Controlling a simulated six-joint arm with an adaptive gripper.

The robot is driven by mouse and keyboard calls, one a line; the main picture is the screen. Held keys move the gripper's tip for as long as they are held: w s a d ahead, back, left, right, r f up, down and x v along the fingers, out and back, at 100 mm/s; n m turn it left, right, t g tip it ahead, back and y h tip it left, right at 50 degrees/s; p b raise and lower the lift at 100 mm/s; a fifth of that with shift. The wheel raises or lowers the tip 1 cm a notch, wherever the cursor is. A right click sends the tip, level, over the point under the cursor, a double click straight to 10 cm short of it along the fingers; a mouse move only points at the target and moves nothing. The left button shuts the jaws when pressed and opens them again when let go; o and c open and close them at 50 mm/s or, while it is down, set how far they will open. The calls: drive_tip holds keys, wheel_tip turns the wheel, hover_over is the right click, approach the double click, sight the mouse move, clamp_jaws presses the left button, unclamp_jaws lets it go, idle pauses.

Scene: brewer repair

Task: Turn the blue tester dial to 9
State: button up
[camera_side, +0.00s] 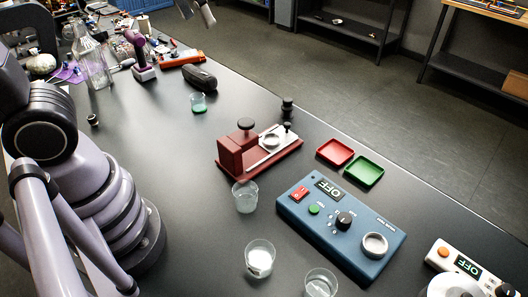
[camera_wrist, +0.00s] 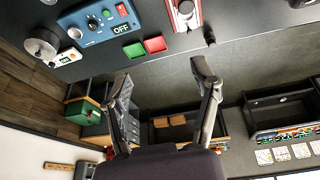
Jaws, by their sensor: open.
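The blue tester (camera_side: 335,230) sits on the black table at the right of the side view, its display reading OFF. Its black dial (camera_side: 344,219) is near the middle of the panel, with small markings too small to read. A red switch, a green button and a silver ring are also on the panel. In the wrist view the blue tester (camera_wrist: 97,22) is at the upper left, with its dial (camera_wrist: 93,24) visible. My gripper (camera_wrist: 165,75) is open and empty in the wrist view, apart from the tester. In the side view only its tip may show at the top edge.
A red tray (camera_side: 335,152) and a green tray (camera_side: 364,172) lie behind the tester. A dark red fixture (camera_side: 258,150) stands to the left. Glass beakers (camera_side: 260,258) stand near the tester's left side. A white device (camera_side: 465,268) is at the right.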

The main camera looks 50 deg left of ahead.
drive_tip(key=w+d+f+g, duration=0.2)
drive_tip(key=w+d+f, duration=0.1)
drive_tip(key=w+d, duration=0.4)
drive_tip(key=m+g+y, duration=0.1)
drive_tip(key=m+g, duration=0.1)
hover_over(345, 218)
wheel_tip(345, 218, down, 21)
wheel_tip(345, 218, down, 14)
drive_tip(key=shift+r, duration=0.1)
drive_tip(key=shift+c, duration=0.4)
clamp_jaws()
